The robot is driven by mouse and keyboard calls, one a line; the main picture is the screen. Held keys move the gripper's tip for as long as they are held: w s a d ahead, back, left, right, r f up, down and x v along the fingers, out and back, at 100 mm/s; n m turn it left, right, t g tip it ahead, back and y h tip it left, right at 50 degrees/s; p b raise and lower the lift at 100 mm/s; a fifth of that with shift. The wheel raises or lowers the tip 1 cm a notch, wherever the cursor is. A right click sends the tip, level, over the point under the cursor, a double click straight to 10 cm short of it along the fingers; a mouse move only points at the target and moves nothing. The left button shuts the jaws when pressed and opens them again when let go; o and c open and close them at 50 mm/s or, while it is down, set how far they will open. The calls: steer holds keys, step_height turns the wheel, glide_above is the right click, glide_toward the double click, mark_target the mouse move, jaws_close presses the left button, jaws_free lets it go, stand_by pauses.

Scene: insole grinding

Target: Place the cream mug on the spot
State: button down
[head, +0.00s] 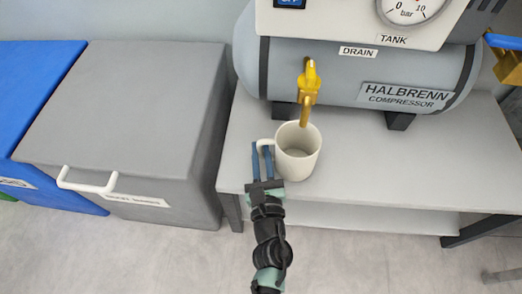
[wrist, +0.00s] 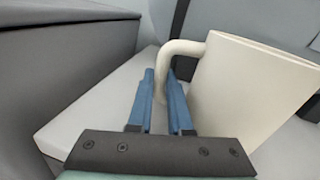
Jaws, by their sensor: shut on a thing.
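The cream mug (head: 299,155) is upright at the front of the grey bench, just below the yellow drain tap. Its handle points left, toward my gripper. My gripper (head: 262,148) comes from the front with its blue fingers shut on the mug handle. In the wrist view the mug (wrist: 245,95) fills the right side, and its handle runs down between the fingertips of my gripper (wrist: 162,75). I cannot tell whether the mug's base touches the bench. No marked spot shows in either view; the mug may hide part of the bench top.
The compressor tank (head: 330,75) stands on the bench (head: 420,170) behind the mug. Its yellow drain tap (head: 308,85) hangs down close to the mug's rim. A grey bin (head: 125,120) with a white handle stands at left. The bench top right of the mug is clear.

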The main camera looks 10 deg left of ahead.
steer(key=c, duration=0.8)
jaws_free()
steer(key=shift+f, duration=0.1)
steer(key=shift+c, duration=0.2)
steer(key=shift+r+p, duration=0.3)
steer(key=shift+p, duration=0.1)
steer(key=s+d+p, duration=0.1)
steer(key=s+d, duration=0.1)
steer(key=s, duration=1)
steer(key=shift+d+p, duration=0.15)
steer(key=shift+p, duration=0.15)
steer(key=shift+f, duration=0.15)
